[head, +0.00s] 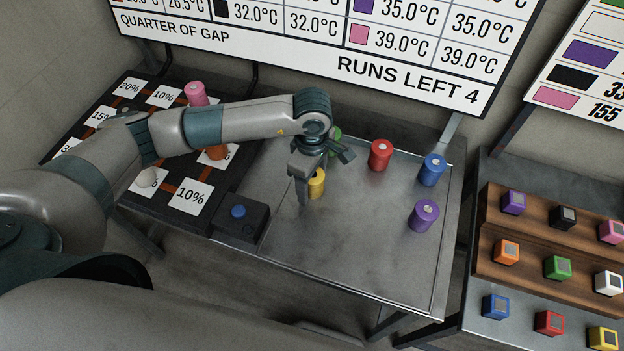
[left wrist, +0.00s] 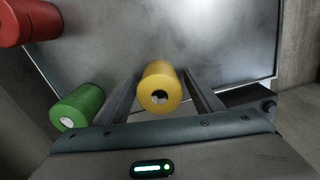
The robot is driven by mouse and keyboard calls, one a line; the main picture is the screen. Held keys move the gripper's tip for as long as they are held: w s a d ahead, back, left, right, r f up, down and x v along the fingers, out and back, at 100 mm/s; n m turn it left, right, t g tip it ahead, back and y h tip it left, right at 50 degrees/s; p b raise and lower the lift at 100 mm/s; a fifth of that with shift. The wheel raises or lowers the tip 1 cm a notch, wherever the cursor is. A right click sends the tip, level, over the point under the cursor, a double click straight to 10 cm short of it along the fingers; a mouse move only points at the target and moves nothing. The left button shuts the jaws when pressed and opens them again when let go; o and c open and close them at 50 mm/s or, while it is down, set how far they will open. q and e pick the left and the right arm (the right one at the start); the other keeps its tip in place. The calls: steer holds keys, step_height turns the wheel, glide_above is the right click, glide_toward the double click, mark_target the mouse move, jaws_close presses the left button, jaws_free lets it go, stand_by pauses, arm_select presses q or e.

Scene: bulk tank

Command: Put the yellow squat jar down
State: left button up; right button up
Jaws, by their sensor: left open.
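The yellow squat jar (head: 317,184) stands upright on the metal table, partly hidden by my left gripper in the head view. My left gripper (head: 318,190) is over it with its fingers spread, one on either side. In the left wrist view the yellow jar (left wrist: 160,88) shows between the two open fingers (left wrist: 163,95), with gaps visible at its sides. My right gripper is in neither view.
A green jar (head: 335,139) stands close behind the gripper. Red (head: 380,156), blue (head: 432,170) and purple (head: 424,215) jars stand to the right. A dark box with a blue button (head: 238,212) sits left. The table's front middle (head: 340,255) is clear.

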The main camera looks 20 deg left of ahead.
arm_select(q)
steer(key=shift+r, duration=0.25)
step_height(320, 180, up, 7)
steer(key=b, duration=0.3)
steer(key=shift+w+f, duration=0.1)
steer(key=shift+f, duration=0.05)
step_height(320, 180, up, 4)
steer(key=shift+r+b, duration=0.1)
steer(key=shift+b, duration=0.45)
steer(key=shift+r, duration=0.4)
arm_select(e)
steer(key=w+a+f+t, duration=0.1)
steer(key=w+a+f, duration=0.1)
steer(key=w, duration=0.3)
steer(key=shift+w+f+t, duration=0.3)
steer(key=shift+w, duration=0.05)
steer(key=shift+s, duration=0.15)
